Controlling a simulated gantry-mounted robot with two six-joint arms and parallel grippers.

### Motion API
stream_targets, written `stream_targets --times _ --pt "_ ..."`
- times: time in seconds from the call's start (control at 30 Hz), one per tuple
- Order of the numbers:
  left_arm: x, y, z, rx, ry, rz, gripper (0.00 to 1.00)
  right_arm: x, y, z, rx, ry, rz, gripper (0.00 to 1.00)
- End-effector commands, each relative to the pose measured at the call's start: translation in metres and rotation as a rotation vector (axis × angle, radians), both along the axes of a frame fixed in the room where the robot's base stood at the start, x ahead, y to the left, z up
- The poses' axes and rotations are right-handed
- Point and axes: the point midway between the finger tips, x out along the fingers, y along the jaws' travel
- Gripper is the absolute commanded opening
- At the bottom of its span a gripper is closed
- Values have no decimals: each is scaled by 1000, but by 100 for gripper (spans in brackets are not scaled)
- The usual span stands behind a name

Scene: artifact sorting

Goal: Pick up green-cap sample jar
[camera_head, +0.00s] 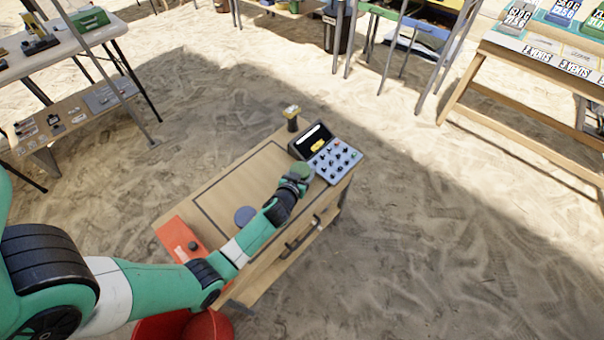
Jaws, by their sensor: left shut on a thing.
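The green-cap sample jar (303,171) shows as a small green disc at the front edge of the device on the wooden bench, at the far end of my left arm. My left gripper (298,180) is shut on it. The jar's body is hidden by the gripper, so I cannot tell whether it touches the bench top. My right gripper is not in view.
A device with a screen and knobs (338,160) stands right beside the gripper. A yellow-topped dark jar (292,118) stands behind it. The wooden bench (225,190) has a blue-grey disc (244,215) and an orange panel (178,236). Its middle is mostly clear.

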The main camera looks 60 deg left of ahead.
Motion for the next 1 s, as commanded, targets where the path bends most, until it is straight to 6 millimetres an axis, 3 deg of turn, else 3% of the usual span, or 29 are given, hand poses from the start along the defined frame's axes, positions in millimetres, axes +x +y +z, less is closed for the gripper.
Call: stream_targets --times 0.27,0.5,0.73,1.0 --pt "0 0 40 2 -2 0 0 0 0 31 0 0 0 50" --pt "-23 -48 103 0 -2 -6 0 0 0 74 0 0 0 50" --pt "-51 -103 121 1 1 -7 0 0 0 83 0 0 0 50" --pt "-63 -125 130 1 -1 0 0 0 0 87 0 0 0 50"
